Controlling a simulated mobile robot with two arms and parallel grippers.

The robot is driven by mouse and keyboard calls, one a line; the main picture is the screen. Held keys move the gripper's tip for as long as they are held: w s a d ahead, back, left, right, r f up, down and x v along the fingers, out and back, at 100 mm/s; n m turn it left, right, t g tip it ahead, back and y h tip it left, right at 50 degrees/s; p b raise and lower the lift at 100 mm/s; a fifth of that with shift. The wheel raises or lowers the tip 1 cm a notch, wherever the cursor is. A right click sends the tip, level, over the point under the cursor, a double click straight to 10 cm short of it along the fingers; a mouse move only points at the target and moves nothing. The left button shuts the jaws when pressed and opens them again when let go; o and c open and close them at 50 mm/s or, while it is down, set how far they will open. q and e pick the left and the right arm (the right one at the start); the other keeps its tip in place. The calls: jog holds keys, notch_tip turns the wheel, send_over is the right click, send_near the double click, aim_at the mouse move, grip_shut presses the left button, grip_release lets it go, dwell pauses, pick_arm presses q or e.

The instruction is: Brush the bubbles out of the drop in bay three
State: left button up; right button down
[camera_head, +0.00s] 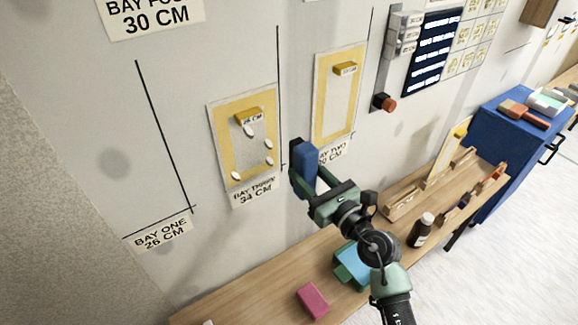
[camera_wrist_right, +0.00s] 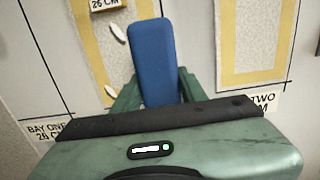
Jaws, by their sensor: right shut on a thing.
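The drop in bay three (camera_head: 228,130) is a pale sheet with a yellow border on the wall, above the label BAY THREE 34 CM (camera_head: 255,192). Several white oval bubbles (camera_head: 268,143) show on it, mostly along its right side and lower left. A yellow tag (camera_head: 249,117) near its top seems to read 26 CM. My right gripper (camera_head: 304,182) is shut on a blue block-like brush (camera_head: 307,158), held to the right of this drop. In the wrist view the brush (camera_wrist_right: 154,55) stands upright beside two bubbles (camera_wrist_right: 118,32). Contact with the wall cannot be told. My left gripper is out of view.
A wooden bench (camera_head: 245,290) below carries a pink block (camera_head: 313,301), a teal item (camera_head: 352,265), a dark bottle (camera_head: 420,231) and a wooden rack (camera_head: 402,203). A blue cabinet (camera_head: 500,140) stands at right.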

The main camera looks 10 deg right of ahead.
jog(key=shift+w+d+r, duration=0.1)
jog(key=shift+d+r, duration=0.05)
jog(key=shift+d, duration=0.3)
jog(key=shift+r, duration=0.1)
jog(key=shift+s+a+r+p, duration=0.3)
jog(key=shift+s+a, duration=0.15)
jog(key=shift+s, duration=0.1)
jog(key=shift+w+f, duration=0.1)
jog(key=shift+w, duration=0.25)
jog(key=x, duration=0.4)
jog(key=shift+w+a+p, duration=0.15)
jog(key=shift+w+p, duration=0.2)
jog(key=shift+p, duration=0.05)
jog(key=shift+w+a, duration=0.15)
jog(key=shift+w, duration=0.35)
jog(key=shift+w+a, duration=0.1)
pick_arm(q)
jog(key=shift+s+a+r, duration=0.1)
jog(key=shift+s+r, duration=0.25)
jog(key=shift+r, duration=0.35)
